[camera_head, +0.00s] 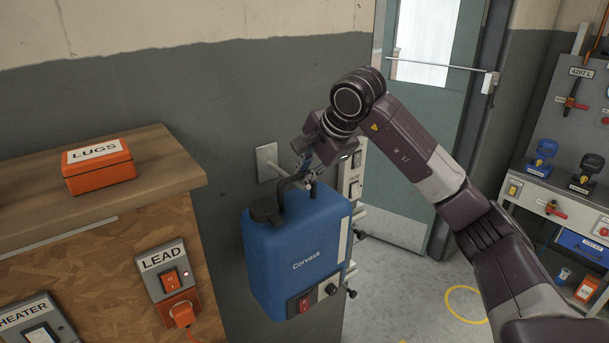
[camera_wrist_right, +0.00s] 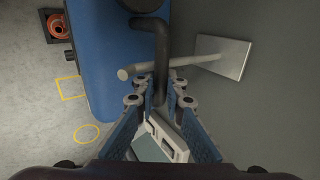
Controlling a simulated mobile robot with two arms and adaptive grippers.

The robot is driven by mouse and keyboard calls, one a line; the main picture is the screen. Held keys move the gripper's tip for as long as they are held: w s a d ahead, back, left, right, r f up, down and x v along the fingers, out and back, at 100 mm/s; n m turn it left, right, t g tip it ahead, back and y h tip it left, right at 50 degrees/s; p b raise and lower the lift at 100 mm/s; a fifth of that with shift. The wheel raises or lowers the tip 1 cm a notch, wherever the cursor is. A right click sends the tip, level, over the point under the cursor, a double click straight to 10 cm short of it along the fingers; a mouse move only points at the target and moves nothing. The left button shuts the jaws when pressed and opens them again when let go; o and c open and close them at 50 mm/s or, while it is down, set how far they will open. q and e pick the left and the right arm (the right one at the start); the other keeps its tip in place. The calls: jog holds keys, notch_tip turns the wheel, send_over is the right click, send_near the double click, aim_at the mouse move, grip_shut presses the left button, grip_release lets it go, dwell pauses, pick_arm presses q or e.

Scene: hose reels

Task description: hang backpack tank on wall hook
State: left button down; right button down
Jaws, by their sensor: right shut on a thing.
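The backpack tank (camera_head: 300,255) is blue, with a dark cap and a dark top handle, and hangs upright beside the wall. My right gripper (camera_head: 312,176) is shut on its handle, which also shows in the wrist view (camera_wrist_right: 161,50). The wall hook (camera_head: 267,162) is a pale plate with a peg, just behind the handle. In the wrist view the hook's peg (camera_wrist_right: 180,63) crosses the line of the handle, its free end over the tank's side (camera_wrist_right: 95,60). I cannot tell whether the handle touches the peg. My left gripper is out of view.
A wooden bench (camera_head: 150,180) with an orange LUGS box (camera_head: 98,166) stands at left, close to the tank. A LEAD switch (camera_head: 168,272) is on its front. A green door (camera_head: 425,130) is behind my right arm. Open floor (camera_head: 400,290) lies right of the tank.

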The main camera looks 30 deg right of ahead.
jog(key=shift+r, duration=0.2)
jog(key=c, duration=1.9)
grip_release()
jog(key=shift+c, duration=0.2)
jog(key=shift+s+f, duration=0.15)
jog(key=shift+f, duration=0.2)
jog(key=shift+s+r, duration=0.1)
jog(key=shift+r, duration=0.4)
jog(key=a+v, duration=0.1)
jog(key=v, duration=1)
jog(key=shift+s+d+r, duration=0.15)
jog(key=shift+d+r, duration=0.05)
jog(key=shift+d, duration=0.25)
